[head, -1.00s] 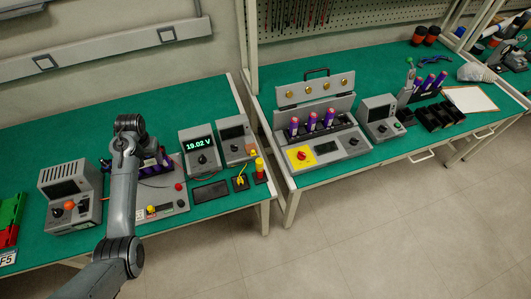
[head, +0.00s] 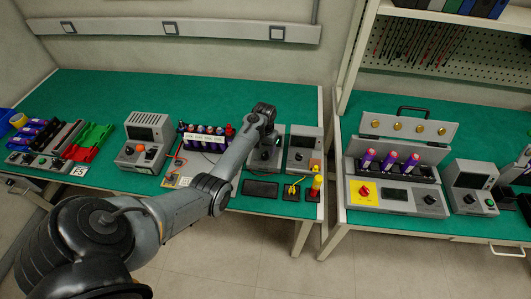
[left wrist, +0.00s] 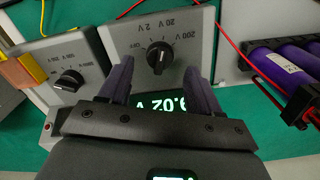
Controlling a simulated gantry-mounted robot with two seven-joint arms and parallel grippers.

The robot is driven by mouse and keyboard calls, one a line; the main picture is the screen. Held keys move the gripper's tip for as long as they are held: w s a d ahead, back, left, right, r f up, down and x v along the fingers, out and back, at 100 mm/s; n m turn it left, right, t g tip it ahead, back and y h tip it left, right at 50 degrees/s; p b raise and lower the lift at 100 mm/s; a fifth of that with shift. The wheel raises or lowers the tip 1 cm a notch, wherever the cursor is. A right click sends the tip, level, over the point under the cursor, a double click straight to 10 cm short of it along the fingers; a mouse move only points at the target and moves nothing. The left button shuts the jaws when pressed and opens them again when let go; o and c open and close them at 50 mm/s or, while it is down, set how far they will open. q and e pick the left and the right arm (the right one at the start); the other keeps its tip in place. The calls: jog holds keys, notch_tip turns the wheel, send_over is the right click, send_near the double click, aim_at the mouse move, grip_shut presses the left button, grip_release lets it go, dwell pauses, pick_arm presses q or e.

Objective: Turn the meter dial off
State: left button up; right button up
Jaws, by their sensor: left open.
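The meter (head: 267,160) stands on the green bench, partly hidden by my left arm in the head view. In the left wrist view the meter (left wrist: 150,20) appears upside down, with OFF, 2 V, 20 V and 200 V marks around its black dial (left wrist: 160,57). The dial's white mark seems to point near 20 V. Its lit green display is partly covered by my gripper. My left gripper (left wrist: 160,72) is open, with one finger on each side of the dial in this view; contact cannot be told. My right gripper is not in view.
A second dialled meter (head: 303,152) stands close beside it. A yellow-and-red post (head: 316,186) and a black pad (head: 261,189) lie in front. A purple battery pack (left wrist: 285,72) and red wires are near the gripper. The back of the bench is clear.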

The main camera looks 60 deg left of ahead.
aim_at(265, 155)
pick_arm(q)
jog(key=shift+f, duration=1.3)
jog(key=c, duration=1)
jog(key=shift+r+n+p, duration=0.2)
jog(key=shift+n+p, duration=1.05)
jog(key=shift+n, duration=0.45)
jog(key=shift+c, duration=0.2)
jog(key=n+p, duration=0.1)
jog(key=n, duration=0.2)
jog(key=shift+f+n+p, duration=0.1)
jog(key=shift+n+p, duration=0.2)
jog(key=n, duration=0.8)
jog(key=shift+f, duration=0.1)
jog(key=shift+n, duration=0.5)
